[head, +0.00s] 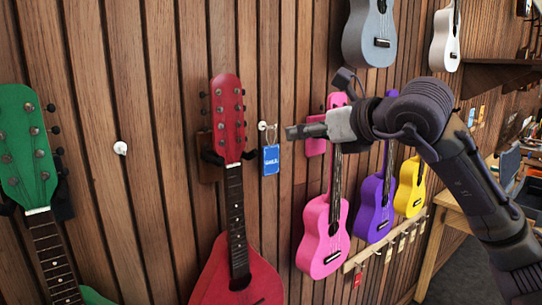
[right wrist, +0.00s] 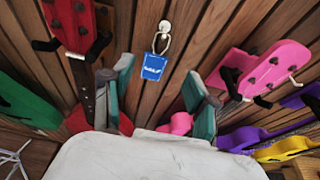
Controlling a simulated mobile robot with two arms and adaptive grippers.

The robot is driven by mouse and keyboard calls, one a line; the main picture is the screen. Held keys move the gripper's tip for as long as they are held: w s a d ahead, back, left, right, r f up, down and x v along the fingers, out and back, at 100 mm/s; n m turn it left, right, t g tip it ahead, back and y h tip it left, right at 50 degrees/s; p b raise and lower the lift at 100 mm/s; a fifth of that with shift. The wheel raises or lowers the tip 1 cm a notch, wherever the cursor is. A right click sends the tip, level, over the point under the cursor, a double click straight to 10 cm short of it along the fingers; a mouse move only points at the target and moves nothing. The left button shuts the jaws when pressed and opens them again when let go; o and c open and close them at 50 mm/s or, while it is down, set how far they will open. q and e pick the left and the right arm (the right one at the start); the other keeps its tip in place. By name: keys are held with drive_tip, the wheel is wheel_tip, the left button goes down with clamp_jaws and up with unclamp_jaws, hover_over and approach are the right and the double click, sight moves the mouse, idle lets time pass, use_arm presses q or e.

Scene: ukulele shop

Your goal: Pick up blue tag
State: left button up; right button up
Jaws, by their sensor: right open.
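The blue tag (head: 271,159) hangs by a ring from a white knob (head: 262,126) on the wooden wall, just right of the red instrument's neck. In the right wrist view the blue tag (right wrist: 152,66) hangs ahead, between the two fingers and beyond their tips. My right gripper (head: 300,132) reaches in from the right, its tip a little right of the tag in the head view. In the right wrist view the right gripper (right wrist: 153,90) is open, with nothing between its fingers. My left gripper is not in view.
A red instrument (head: 237,235) hangs left of the tag, a green one (head: 25,150) further left. Pink (head: 323,240), purple (head: 374,210) and yellow (head: 409,190) ukuleles hang to the right. A bare white knob (head: 120,148) is on the left wall. A hook rail (head: 385,240) runs below the ukuleles.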

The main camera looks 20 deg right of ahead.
drive_tip(key=p, duration=0.2)
approach(262, 140)
drive_tip(key=p+x, duration=0.3)
drive_tip(key=x, duration=0.2)
drive_tip(key=shift+w+a, duration=0.1)
drive_tip(key=shift+w, duration=0.25)
drive_tip(key=shift+w+a+f, duration=0.15)
drive_tip(key=shift+w, duration=0.15)
drive_tip(key=shift+s, duration=0.1)
drive_tip(key=shift+c, duration=0.5)
drive_tip(key=c, duration=0.8)
